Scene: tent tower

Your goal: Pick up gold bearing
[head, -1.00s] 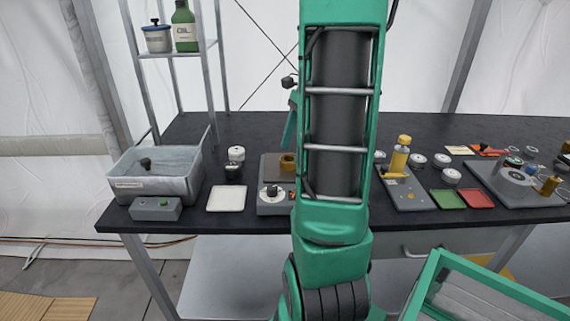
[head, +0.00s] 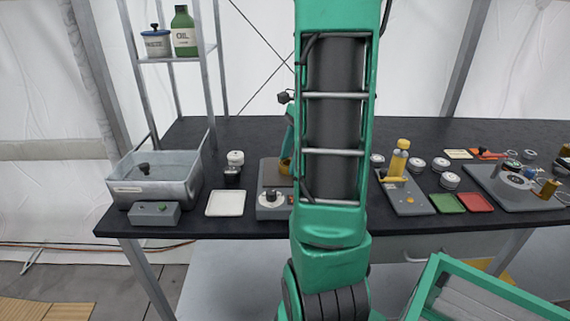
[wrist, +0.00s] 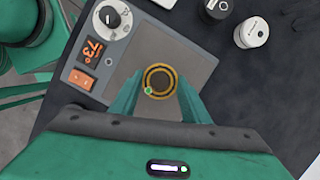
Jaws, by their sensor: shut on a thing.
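The gold bearing (wrist: 160,67) is a ring with a dark centre and a small green dot on its rim. In the wrist view it sits between the two green fingers of my gripper (wrist: 160,84), which is shut on it. It shows over the grey plate of a heater (wrist: 190,58) with a dial and an orange 73° display. I cannot tell whether the bearing touches the plate. In the head view the bearing (head: 285,168) is mostly hidden by my arm, above the heater (head: 268,205).
A grey metal bin (head: 150,190), a small grey box (head: 154,212) and a white tray (head: 224,203) stand left of the heater.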

